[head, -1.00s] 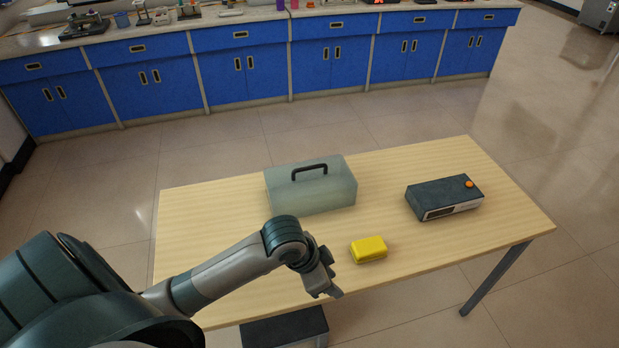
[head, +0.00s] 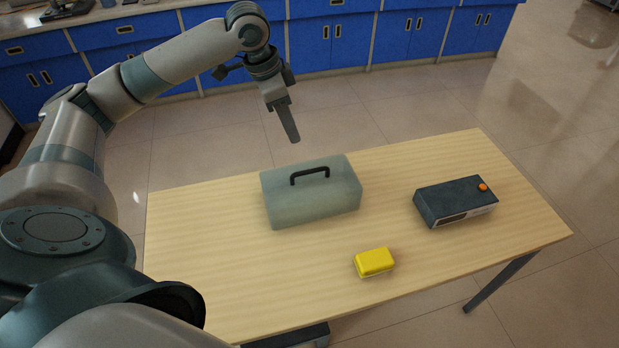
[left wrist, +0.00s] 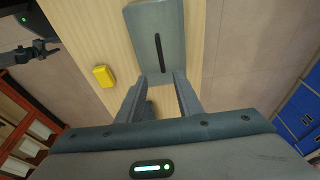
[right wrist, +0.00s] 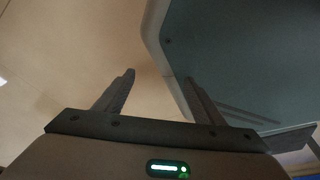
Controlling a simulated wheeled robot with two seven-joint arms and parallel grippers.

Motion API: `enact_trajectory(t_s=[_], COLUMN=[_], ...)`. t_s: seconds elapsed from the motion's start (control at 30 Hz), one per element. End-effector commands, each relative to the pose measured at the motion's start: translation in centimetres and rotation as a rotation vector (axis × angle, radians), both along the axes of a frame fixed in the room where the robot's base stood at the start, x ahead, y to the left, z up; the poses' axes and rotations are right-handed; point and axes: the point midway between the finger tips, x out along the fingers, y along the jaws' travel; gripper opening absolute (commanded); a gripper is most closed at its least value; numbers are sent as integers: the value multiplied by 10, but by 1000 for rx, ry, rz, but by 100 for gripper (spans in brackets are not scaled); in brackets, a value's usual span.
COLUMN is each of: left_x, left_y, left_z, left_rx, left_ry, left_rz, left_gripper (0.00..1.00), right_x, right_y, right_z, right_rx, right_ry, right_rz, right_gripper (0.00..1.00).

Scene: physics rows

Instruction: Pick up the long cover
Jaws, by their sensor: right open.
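The long cover (head: 312,198) is a pale grey-green box-shaped cover with a black handle (head: 310,174) on top. It rests on the wooden table toward the back left, and also shows in the left wrist view (left wrist: 176,28). My left gripper (head: 289,125) is raised above the cover's far side, fingers pointing down, apart from it. In the left wrist view its fingers (left wrist: 160,82) are spread with nothing held, and the handle lies just past their tips. My right gripper (right wrist: 158,78) is open and empty in its own wrist view; it is outside the head view.
A yellow block (head: 374,262) lies near the table's front edge. A dark box with an orange knob (head: 455,201) lies on the right. The wooden table (head: 230,270) is otherwise mostly clear. Blue cabinets (head: 345,42) stand beyond it across the floor.

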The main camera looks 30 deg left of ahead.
Motion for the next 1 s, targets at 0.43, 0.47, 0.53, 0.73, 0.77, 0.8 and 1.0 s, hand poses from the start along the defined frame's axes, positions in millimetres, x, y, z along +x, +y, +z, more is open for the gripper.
enact_trajectory(t_s=[0.43, 0.47, 0.53, 0.73, 0.77, 0.8, 1.0], left_x=[-1, -1, 0, 3, 4, 5, 12], left_y=[8, 7, 7, 4, 3, 2, -5], left_z=[11, 10, 8, -10, -14, -19, -54], left_rx=[-5, -5, -5, -5, -4, -5, -6], left_ry=[4, 4, 4, 7, 7, 7, 8], left_rz=[13, 12, 12, 12, 12, 12, 13], left_gripper=[33, 33, 33, 33, 33, 33, 33], right_x=[0, -1, -1, -11, -13, -16, -33], right_y=[0, 0, -1, -4, -5, -6, -11], right_z=[0, 0, 0, 0, 0, 1, 1], right_rx=[0, 0, -1, -8, -9, -10, -22], right_ry=[1, 1, 3, 26, 31, 38, 80], right_rz=[0, 0, 0, -1, -1, -1, -1], right_gripper=[63, 63, 63, 63, 63, 63, 63])
